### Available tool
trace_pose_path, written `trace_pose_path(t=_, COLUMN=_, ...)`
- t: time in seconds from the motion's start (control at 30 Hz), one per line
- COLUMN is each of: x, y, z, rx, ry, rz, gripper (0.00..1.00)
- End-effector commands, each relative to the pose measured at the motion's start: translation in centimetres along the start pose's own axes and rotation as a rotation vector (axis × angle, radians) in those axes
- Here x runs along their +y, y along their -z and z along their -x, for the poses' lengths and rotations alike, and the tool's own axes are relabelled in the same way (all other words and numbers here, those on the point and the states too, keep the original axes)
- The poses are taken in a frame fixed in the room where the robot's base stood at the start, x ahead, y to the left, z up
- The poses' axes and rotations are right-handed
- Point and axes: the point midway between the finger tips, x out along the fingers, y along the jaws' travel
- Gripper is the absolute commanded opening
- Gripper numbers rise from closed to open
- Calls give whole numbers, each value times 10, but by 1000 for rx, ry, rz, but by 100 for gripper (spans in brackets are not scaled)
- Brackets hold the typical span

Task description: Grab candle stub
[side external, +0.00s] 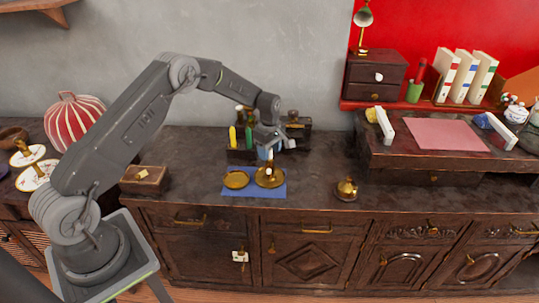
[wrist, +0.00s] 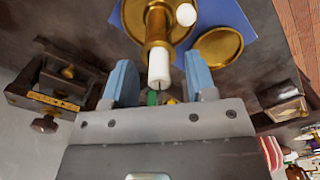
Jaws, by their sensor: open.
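A white candle stub (wrist: 159,68) stands in a brass candlestick (wrist: 157,27), whose wide round base (side external: 271,183) rests on a blue mat (side external: 253,192). My gripper (side external: 268,146) is above the mat, pointing down. In the wrist view my gripper (wrist: 158,75) is open, with its two blue fingers on either side of the candle stub. Gaps show on both sides, so the fingers look apart from it. A second small white piece (wrist: 186,14) shows beside the candlestick; I cannot tell what it is.
A brass dish (side external: 236,180) sits left of the candlestick on the mat. A holder with green and yellow items (side external: 240,146) and a dark box (side external: 297,131) stand behind. A small brass pot (side external: 346,189) is to the right. A wooden box (side external: 145,181) is to the left.

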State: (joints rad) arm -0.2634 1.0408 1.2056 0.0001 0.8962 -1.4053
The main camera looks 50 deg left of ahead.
Motion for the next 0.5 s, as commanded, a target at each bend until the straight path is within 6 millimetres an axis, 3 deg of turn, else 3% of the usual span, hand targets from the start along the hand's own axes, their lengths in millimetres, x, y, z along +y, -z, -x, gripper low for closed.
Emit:
trace_pose_path(t=0.2, x=0, y=0, z=-1, rx=0, ry=-1, rz=0, gripper=52)
trace_pose_path(t=0.5, x=0, y=0, z=0, rx=0, ry=-1, rz=0, gripper=24)
